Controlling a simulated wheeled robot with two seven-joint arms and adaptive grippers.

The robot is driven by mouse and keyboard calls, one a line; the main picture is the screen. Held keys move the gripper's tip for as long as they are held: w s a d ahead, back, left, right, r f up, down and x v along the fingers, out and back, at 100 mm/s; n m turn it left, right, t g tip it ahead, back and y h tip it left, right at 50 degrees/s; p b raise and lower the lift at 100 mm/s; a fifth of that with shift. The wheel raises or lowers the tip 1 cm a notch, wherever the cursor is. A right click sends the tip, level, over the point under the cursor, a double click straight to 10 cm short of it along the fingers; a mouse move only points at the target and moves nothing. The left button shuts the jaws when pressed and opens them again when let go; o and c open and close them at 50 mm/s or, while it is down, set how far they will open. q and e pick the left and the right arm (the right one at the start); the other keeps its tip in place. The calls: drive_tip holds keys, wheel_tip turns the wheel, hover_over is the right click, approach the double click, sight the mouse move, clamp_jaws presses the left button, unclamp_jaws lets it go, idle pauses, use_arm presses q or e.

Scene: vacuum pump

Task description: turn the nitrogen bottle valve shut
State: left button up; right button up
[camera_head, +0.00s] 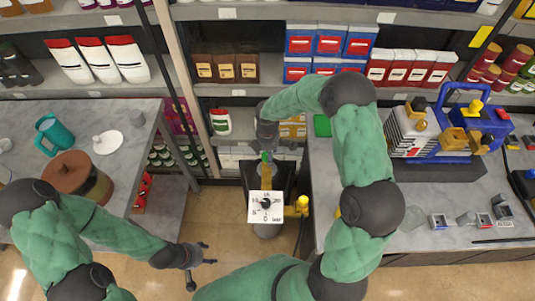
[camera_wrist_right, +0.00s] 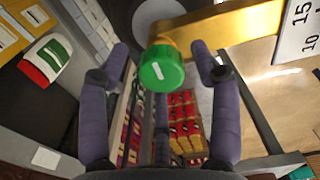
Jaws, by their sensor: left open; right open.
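My right gripper (camera_wrist_right: 163,60) is open, with a finger on either side of the knob and gaps visible on both sides. Its fingers are mostly hidden in the head view (camera_head: 266,150). My left gripper (camera_head: 205,254) is open and empty, low over the floor.
A yellow fitting (camera_head: 299,206) sticks out right of the dial. The left table (camera_head: 150,108) holds a teal mug (camera_head: 54,134) and a brown pot (camera_head: 78,177). The right table (camera_head: 410,240) holds a blue pump (camera_head: 443,138). Stocked shelves stand behind.

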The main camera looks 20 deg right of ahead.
drive_tip(key=c, duration=1.1)
drive_tip(key=shift+c, duration=0.2)
drive_tip(key=shift+m, duration=0.5)
drive_tip(key=m+b, duration=0.1)
drive_tip(key=m, duration=0.1)
drive_tip(key=shift+s+m, duration=0.1)
drive_tip(key=shift+m, duration=0.2)
drive_tip(key=m+b, duration=0.2)
drive_tip(key=m, duration=0.3)
drive_tip(key=shift+f, duration=0.1)
drive_tip(key=m+b, duration=0.1)
drive_tip(key=m, duration=0.3)
drive_tip(key=shift+a+m+b, duration=0.1)
drive_tip(key=shift+m+b, duration=0.25)
drive_tip(key=shift+m, duration=0.05)
drive_tip(key=shift+s+m+b, duration=0.15)
drive_tip(key=shift+m+b, duration=0.5)
drive_tip(key=shift+m, duration=1.55)
